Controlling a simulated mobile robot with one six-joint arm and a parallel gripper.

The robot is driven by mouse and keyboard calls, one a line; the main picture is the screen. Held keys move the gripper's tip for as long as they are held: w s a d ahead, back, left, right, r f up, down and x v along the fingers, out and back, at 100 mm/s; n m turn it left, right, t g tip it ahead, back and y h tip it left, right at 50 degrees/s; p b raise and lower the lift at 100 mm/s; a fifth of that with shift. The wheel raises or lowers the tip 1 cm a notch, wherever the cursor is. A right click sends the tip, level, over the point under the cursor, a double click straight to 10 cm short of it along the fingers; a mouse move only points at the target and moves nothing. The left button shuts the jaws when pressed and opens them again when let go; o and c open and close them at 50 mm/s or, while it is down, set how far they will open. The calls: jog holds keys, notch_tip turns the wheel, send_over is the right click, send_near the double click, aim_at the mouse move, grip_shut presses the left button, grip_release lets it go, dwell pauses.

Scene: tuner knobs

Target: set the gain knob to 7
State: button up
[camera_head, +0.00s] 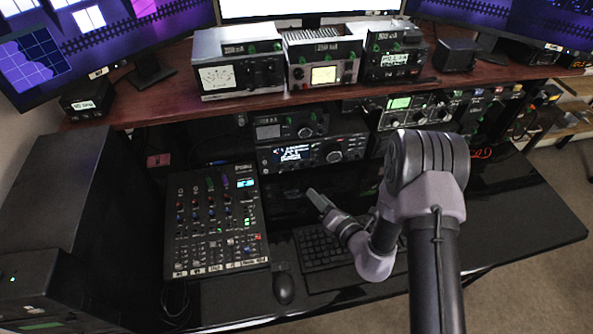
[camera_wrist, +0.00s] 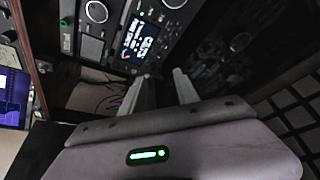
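No knob's label is readable, so I cannot tell which one is the gain knob or where it points. The middle radio (camera_head: 312,151) under the shelf has a lit display and a large round knob (camera_head: 333,156). To its right is a unit with a green display (camera_head: 399,103) and several knobs. My gripper (camera_head: 318,198) is above the keyboard, in front of and below the middle radio. In the wrist view my gripper (camera_wrist: 160,88) has two fingers apart with nothing between them. A lit radio display (camera_wrist: 140,40) and round knobs lie beyond the fingertips, apart from them.
A mixer (camera_head: 215,222) with several small knobs lies on the left of the desk. A mouse (camera_head: 284,288) and a keyboard (camera_head: 320,248) lie on the desk in front. Several more radios stand on the brown shelf (camera_head: 150,112) above. Bare desk (camera_head: 520,215) shows at right.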

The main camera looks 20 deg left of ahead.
aim_at(292, 170)
jog(key=b+x, duration=0.3)
jog(key=x, duration=1)
jog(key=shift+w+a+f+b, duration=0.1)
jog(key=shift+a+f+b, duration=0.1)
jog(key=shift+a+b, duration=0.1)
jog(key=shift+w+a, duration=0.4)
grip_shut()
jog(key=shift+f, duration=0.1)
